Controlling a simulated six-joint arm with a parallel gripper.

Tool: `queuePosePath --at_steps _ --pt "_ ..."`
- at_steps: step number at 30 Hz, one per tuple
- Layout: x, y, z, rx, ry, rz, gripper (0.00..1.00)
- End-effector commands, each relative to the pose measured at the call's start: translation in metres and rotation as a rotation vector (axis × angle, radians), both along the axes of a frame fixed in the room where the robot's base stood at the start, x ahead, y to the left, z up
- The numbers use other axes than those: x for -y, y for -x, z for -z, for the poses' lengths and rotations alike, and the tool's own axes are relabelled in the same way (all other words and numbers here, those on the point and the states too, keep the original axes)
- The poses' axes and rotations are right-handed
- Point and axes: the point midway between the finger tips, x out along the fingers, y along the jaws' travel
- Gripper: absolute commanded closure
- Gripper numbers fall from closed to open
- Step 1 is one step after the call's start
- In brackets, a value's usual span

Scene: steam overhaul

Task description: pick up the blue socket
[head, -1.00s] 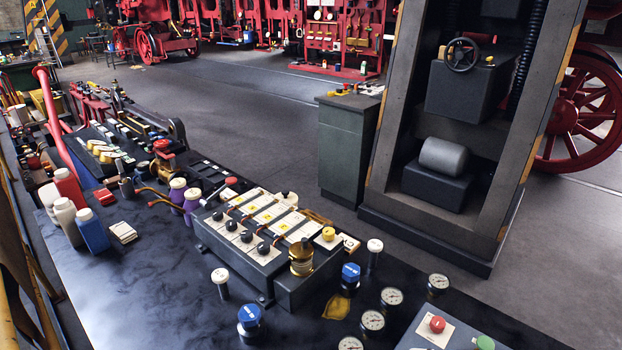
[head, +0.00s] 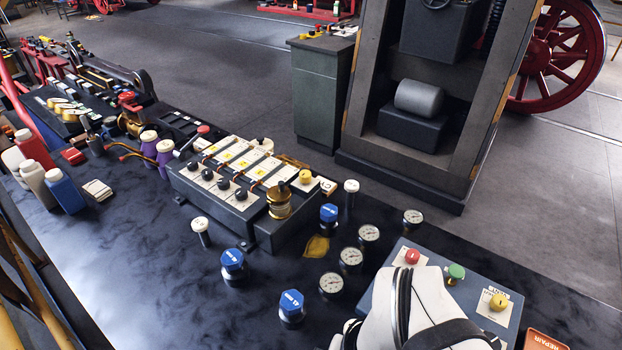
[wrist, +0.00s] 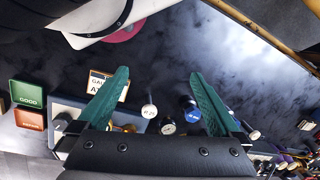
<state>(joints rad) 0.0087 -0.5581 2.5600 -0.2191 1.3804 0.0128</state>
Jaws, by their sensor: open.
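Three blue hex-topped sockets stand on the dark bench in the head view: one left of centre (head: 232,262), one nearer the front (head: 291,304) and one farther back (head: 328,214). In the wrist view, my gripper (wrist: 158,73) has its two green fingers spread with nothing held between them. A blue socket top (wrist: 192,115) shows beyond them, close to the right finger. I cannot tell which of the three it is. My gripper's fingers are outside the head view.
White-topped pieces stand near the sockets, one left (head: 200,228) and one behind (head: 350,190). Several round gauges (head: 350,258) and a yellow cloth-like piece (head: 316,246) lie to the right. A grey button panel (head: 475,290) and a dark valve block (head: 235,210) flank them.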

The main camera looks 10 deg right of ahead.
Motion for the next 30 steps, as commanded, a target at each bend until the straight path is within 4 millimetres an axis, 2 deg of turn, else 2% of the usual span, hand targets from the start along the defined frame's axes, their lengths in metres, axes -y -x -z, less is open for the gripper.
queuePosePath --at_steps 2,4,11,14,17,19,20,21,23,24,25,27,30 --pt "0.000 0.000 0.000 0.000 0.000 0.000 0.00" --pt "0.000 0.000 0.000 0.000 0.000 0.000 0.09" --pt "0.001 0.000 0.000 -0.002 0.004 0.002 0.09" --pt "0.016 -0.014 0.000 -0.056 0.099 0.048 0.09" --pt "0.052 -0.063 0.004 -0.116 0.370 0.166 0.09" --pt "0.073 -0.118 0.010 -0.067 0.606 0.262 0.09" --pt "0.078 -0.145 0.015 -0.019 0.699 0.297 0.09" --pt "0.079 -0.182 0.022 0.067 0.809 0.340 0.09" --pt "0.072 -0.237 0.038 0.234 0.928 0.387 0.09" --pt "0.061 -0.270 0.051 0.358 0.976 0.409 0.09" --pt "0.051 -0.292 0.061 0.449 0.995 0.419 0.09" --pt "0.025 -0.333 0.085 0.639 0.996 0.434 0.09" --pt "-0.007 -0.366 0.111 0.821 0.951 0.438 0.09"
